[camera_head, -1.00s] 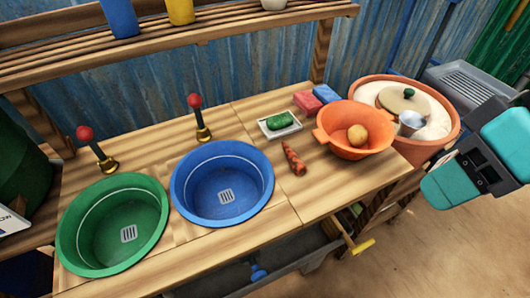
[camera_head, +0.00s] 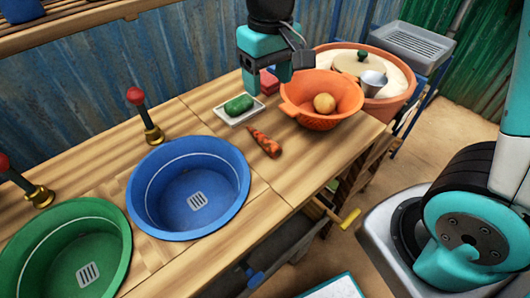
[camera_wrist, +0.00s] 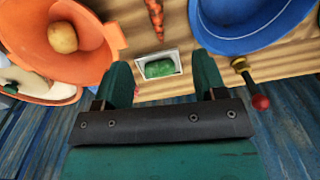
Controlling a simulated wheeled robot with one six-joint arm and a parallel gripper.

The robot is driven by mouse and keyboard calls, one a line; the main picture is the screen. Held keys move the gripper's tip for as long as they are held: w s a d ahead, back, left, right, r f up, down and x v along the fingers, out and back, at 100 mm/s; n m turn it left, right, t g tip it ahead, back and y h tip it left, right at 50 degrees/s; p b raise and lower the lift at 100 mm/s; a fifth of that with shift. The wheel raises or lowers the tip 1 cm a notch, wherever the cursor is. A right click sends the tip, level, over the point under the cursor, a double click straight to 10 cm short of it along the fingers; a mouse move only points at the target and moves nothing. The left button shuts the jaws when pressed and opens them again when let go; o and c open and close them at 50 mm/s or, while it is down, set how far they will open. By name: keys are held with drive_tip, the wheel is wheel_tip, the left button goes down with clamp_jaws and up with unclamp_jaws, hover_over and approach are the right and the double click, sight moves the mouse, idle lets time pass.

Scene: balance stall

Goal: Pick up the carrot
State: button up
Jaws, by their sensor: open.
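The carrot (camera_head: 265,142) is orange with dark marks and lies on the wooden bench between the blue basin and the orange bowl. It also shows at the top edge of the wrist view (camera_wrist: 156,16), partly cut off. My gripper (camera_head: 268,86) is open and empty, above the back of the bench, behind the white dish and apart from the carrot. In the wrist view its two teal fingers (camera_wrist: 162,72) stand apart, with the dish in the gap between them and the carrot beyond.
A white dish (camera_head: 222,115) holding a green block (camera_head: 239,103) lies near the carrot. An orange bowl (camera_head: 310,118) with a round yellowish thing (camera_head: 324,103) stands right. A blue basin (camera_head: 150,165) is left. A red block (camera_head: 268,82) is partly hidden by my gripper.

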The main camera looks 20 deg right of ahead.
hover_over(267, 139)
drive_tip(key=f, duration=1.3)
drive_tip(key=shift+s+a+b, duration=0.1)
drive_tip(key=shift+s+b, duration=0.25)
drive_tip(key=f, duration=0.5)
drive_tip(key=shift+w, duration=0.3)
drive_tip(key=c, duration=1)
